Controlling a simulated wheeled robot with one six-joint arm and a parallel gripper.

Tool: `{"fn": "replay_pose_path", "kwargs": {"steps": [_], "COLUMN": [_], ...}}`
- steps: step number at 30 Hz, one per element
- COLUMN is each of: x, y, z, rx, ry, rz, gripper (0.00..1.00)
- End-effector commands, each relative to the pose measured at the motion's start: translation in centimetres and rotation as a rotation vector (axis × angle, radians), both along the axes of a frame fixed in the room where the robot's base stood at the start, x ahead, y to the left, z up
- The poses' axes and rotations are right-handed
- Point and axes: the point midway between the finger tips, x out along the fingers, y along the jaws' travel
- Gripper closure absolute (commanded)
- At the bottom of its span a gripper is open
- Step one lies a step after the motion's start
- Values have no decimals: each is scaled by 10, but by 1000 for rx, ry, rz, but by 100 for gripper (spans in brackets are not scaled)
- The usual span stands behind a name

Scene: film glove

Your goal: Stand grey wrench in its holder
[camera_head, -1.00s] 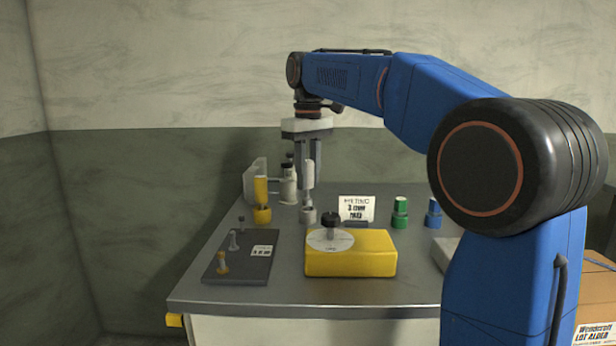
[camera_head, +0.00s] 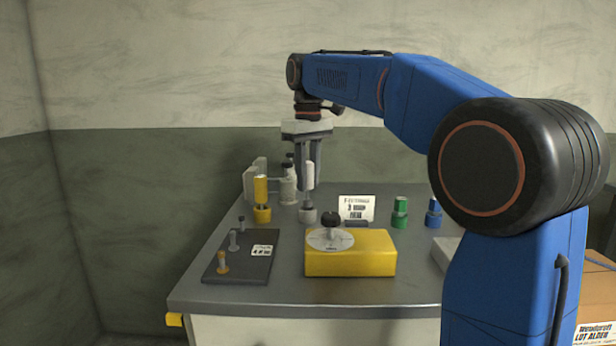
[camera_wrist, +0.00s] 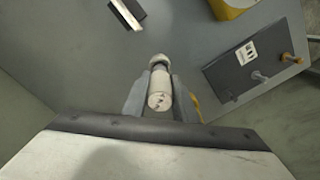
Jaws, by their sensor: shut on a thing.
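The grey wrench (camera_head: 309,176) has a pale, upright handle and a darker lower part. It also shows end-on in the wrist view (camera_wrist: 160,92). My gripper (camera_head: 307,185) points down and is shut on it; its two fingers flank the handle in the wrist view (camera_wrist: 160,88). The grey holder (camera_head: 308,217) is a small round cup on the table directly below the wrench. The wrench's lower end meets the holder's top in the head view; I cannot tell how far inside it is.
A yellow wrench (camera_head: 261,190) stands in a yellow holder (camera_head: 262,215) at left. Green (camera_head: 400,206) and blue (camera_head: 434,208) ones stand at right. A white sign (camera_head: 357,208), a yellow box (camera_head: 350,256) and a dark pegged board (camera_head: 238,263) are nearby. A white bottle (camera_head: 288,188) stands behind.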

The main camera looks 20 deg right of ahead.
Motion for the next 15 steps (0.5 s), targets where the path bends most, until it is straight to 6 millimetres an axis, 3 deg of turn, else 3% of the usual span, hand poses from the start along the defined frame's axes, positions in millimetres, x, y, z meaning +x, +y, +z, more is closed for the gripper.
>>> {"fn": "replay_pose_path", "kwargs": {"steps": [15], "x": [0], "y": [0], "z": [-10], "rx": [0], "ry": [0], "rz": [0], "gripper": [100]}}
